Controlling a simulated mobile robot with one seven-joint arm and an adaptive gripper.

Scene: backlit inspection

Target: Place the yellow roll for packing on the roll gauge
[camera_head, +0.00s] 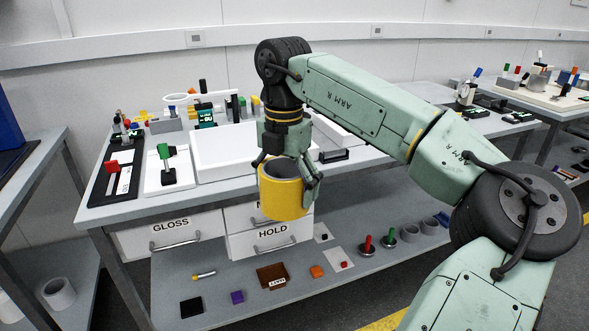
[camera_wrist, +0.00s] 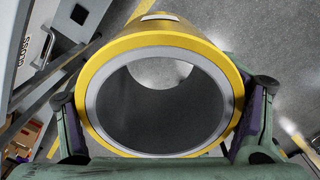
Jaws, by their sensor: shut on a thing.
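The yellow roll (camera_head: 283,204) hangs in my gripper (camera_head: 287,175) in front of the worktable's front edge, above the lower shelf. It is a thick yellow ring with a grey inner wall. In the wrist view the roll (camera_wrist: 165,30) fills the middle, its open bore facing the camera. The fingers of my gripper (camera_wrist: 160,100) press on its left and right sides. I cannot tell which of the things on the tables is the roll gauge.
Drawers marked GLOSS (camera_head: 170,232) and HOLD (camera_head: 268,240) hang below. The lower shelf (camera_head: 345,265) holds several small objects. Another table (camera_head: 520,130) stands at right.

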